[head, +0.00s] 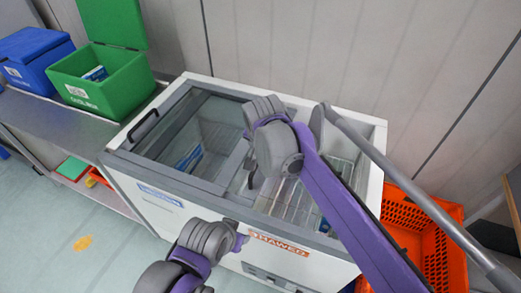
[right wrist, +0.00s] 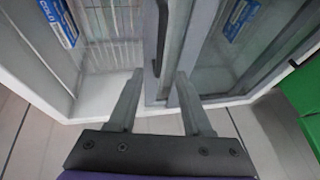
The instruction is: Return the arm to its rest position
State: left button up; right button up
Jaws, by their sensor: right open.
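My right arm (head: 325,190) reaches over the white chest freezer (head: 160,205). In the right wrist view, my right gripper (right wrist: 160,74) is open with nothing between its fingers. Its fingertips show over the freezer's rim and grey lid frame, beside a dark handle (right wrist: 162,40); I cannot tell whether they touch. In the head view the right fingers cannot be made out behind the arm. My left arm (head: 205,242) is bent at the bottom of the head view, in front of the freezer; its gripper is not visible.
The freezer's left side is under a glass lid (head: 205,110); wire baskets (head: 290,200) show on the right. A green box (head: 105,80) and blue box (head: 35,60) stand on a grey counter (head: 75,118). Orange totes (head: 430,245) stand right of the freezer.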

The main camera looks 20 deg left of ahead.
jog(key=shift+r, duration=0.1)
dwell(0.4)
jog(key=s+d+h+p, duration=0.1)
jog(key=s+d, duration=0.3)
jog(key=d, duration=0.8)
jog(key=s+d, duration=0.3)
jog(key=d, duration=0.9)
jog(key=s+d+f, duration=0.4)
jog(key=s+d, duration=0.2)
jog(key=s+d+f+h+p, duration=0.1)
jog(key=s+d+f, duration=0.3)
jog(key=s+d, duration=0.3)
jog(key=shift+s+t, duration=0.3)
jog(key=shift+t, duration=0.1)
